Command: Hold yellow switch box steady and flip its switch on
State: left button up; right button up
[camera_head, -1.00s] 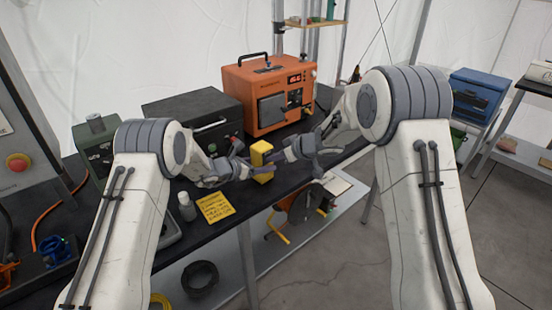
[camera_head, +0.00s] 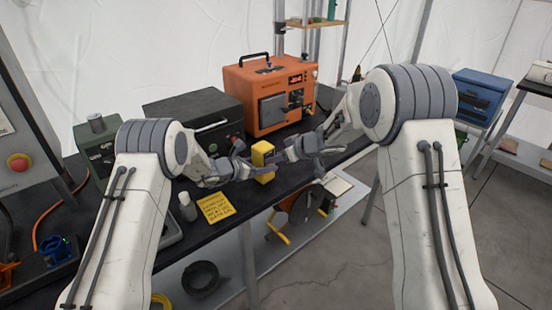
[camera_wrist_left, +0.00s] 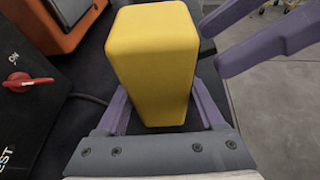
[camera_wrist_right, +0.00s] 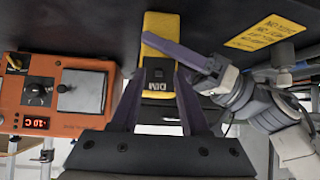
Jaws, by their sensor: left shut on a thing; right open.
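The yellow switch box (camera_head: 263,152) is upright above the dark workbench, near its front edge. My left gripper (camera_head: 261,170) is shut on it from the left; in the left wrist view the box (camera_wrist_left: 152,62) fills the space between the purple fingers. In the right wrist view the box (camera_wrist_right: 160,24) shows a small black panel (camera_wrist_right: 158,84) with white letters. A purple left finger crosses the box there. My right gripper (camera_head: 284,157) is open, facing the panel from the right, its fingers (camera_wrist_right: 160,76) on either side of it. I cannot tell whether they touch it, nor the switch position.
An orange device (camera_head: 262,95) and a black case (camera_head: 195,106) stand behind on the bench. A lower shelf (camera_head: 262,252) holds coiled items. Open floor lies at the right.

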jog(key=v, duration=1.1)
jog(key=shift+s+r, duration=0.1)
jog(key=shift+r, duration=0.05)
pick_arm(q)
jog(key=o, duration=1.6)
jog(key=shift+a, duration=0.1)
